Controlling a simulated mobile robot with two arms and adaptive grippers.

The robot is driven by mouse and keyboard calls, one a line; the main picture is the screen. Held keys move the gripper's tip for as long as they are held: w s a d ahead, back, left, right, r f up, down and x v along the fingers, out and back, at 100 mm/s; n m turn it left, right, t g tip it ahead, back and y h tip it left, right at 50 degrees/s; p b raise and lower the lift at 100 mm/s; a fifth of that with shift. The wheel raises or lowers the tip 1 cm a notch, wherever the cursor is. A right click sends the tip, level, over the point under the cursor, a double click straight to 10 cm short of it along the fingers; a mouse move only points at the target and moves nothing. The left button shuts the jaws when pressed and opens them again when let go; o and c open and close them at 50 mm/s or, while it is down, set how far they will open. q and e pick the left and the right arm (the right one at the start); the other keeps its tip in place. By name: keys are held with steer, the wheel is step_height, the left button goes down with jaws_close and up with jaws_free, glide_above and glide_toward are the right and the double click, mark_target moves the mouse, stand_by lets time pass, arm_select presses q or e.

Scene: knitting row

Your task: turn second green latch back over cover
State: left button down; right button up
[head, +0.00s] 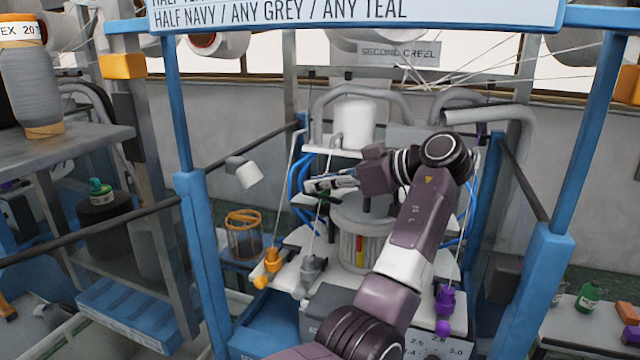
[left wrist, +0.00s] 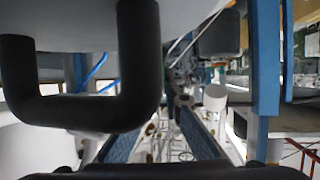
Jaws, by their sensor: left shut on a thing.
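My left gripper (head: 332,185) reaches in over the knitting machine and points left in the head view. The machine's round, ribbed grey cylinder (head: 352,252) stands below and right of the gripper, partly behind my arm. I cannot make out which part of it is the cover, or where the latch lies over it. In the left wrist view a large black U-shaped handle (left wrist: 78,113) fills the left side. The fingertips are not clear there.
Blue frame posts (head: 188,215) stand on both sides of the machine. An orange yarn feeder (head: 268,264), a grey one (head: 312,268) and a purple one (head: 444,302) surround the cylinder. A white canister (head: 354,122) stands behind. A white lamp head (head: 248,174) hangs left of the gripper.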

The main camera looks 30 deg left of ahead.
arm_select(q)
steer(key=shift+r+n+g, duration=0.1)
steer(key=shift+n+g, duration=0.9)
steer(key=shift+g, duration=0.2)
steer(key=c, duration=2.1)
jaws_free()
step_height(320, 180, up, 10)
steer(key=shift+f, duration=0.1)
steer(key=shift+f, duration=0.1)
